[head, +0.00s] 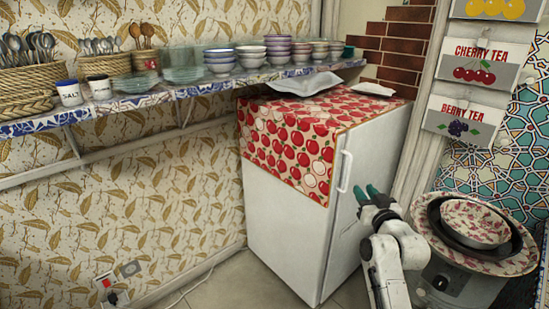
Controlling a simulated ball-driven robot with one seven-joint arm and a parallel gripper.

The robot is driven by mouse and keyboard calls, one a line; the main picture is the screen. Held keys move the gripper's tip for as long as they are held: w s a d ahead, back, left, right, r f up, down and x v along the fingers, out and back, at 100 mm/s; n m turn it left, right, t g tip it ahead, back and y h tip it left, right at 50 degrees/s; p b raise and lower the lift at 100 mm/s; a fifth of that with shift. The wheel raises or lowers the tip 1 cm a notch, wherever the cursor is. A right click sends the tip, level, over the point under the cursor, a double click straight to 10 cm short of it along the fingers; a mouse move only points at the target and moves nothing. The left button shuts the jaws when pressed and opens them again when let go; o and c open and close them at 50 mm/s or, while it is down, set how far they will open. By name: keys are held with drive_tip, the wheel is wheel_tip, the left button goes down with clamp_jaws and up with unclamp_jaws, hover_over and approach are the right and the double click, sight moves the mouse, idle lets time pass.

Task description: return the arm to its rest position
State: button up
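My gripper (373,192) shows at the lower right of the middle in the head view, at the end of my white and dark arm. Its teal fingertips point up and to the left, towards the white fridge (285,225). A small gap shows between the two fingertips, and no object shows between them. The fingertips appear near the fridge's door handle (344,171); I cannot tell whether they touch the door. My arm reaches up from the bottom edge of the picture.
A red patterned cloth (290,140) covers the fridge top. A tiled shelf (190,88) holds stacked bowls (220,60), plates and baskets along the left wall. A patterned basin (475,222) stands on a round metal appliance close to my arm's right. Floor shows left of the fridge.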

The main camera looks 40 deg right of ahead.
drive_tip(key=a+f+n+g+y+p, duration=0.25)
drive_tip(key=a+f+y, duration=0.2)
drive_tip(key=a, duration=0.75)
drive_tip(key=a+f+n+g+y+p, duration=0.2)
drive_tip(key=a+f+y+p, duration=0.3)
drive_tip(key=a, duration=0.6)
drive_tip(key=s+a+f+n+g+p, duration=0.1)
drive_tip(key=s+a+g, duration=0.3)
drive_tip(key=s, duration=0.5)
drive_tip(key=s+a+f+n+g+y, duration=0.1)
drive_tip(key=s+a+g, duration=0.3)
drive_tip(key=s+a, duration=0.5)
drive_tip(key=shift+s+a+f+n+g+p, duration=0.15)
drive_tip(key=shift+s+f+n+g+p, duration=0.1)
drive_tip(key=shift+f+n+g+p, duration=0.15)
